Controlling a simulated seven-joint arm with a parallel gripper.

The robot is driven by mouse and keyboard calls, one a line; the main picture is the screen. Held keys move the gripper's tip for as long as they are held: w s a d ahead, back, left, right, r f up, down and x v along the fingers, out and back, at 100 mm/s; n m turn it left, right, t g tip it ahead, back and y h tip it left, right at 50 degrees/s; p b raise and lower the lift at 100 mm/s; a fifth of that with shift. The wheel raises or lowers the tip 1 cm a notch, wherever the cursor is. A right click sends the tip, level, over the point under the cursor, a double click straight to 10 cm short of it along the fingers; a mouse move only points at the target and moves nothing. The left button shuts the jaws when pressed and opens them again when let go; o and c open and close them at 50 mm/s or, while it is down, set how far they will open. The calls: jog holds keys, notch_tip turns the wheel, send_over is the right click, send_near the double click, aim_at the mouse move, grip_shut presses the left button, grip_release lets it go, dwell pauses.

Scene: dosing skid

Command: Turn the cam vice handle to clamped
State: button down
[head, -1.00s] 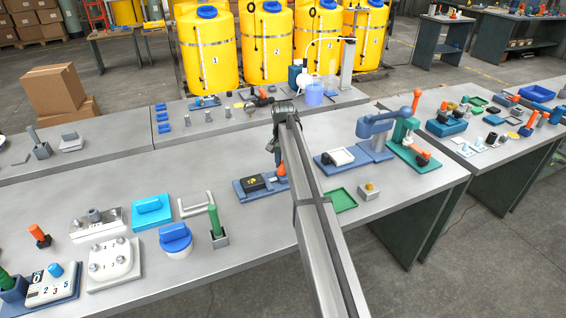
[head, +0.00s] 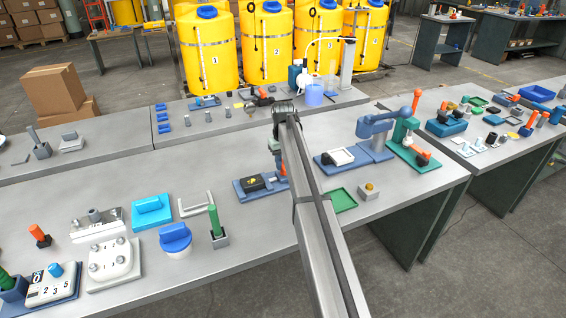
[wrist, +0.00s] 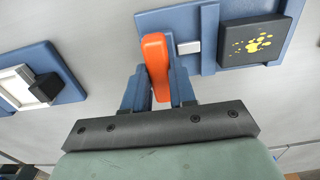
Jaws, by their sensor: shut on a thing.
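The cam vice has a blue base (wrist: 185,20) holding a black block with yellow specks (wrist: 255,40) in the wrist view. Its orange handle (wrist: 155,55) stands between the two blue fingers of my gripper (wrist: 159,90), which is shut on it. In the head view the vice base (head: 241,194) lies on the near bench left of my arm. Only a sliver of the orange handle (head: 284,171) shows there beside my arm, and my fingers are mostly hidden.
An L-shaped grey bar (head: 198,208) lies to the left. Bare bench surrounds the vice's front and left.

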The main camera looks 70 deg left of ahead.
dwell(0.5)
jog(key=c, duration=0.9)
grip_release()
notch_tip(320, 180, up, 14)
jog(key=shift+f, duration=0.1)
jog(key=shift+w, duration=0.1)
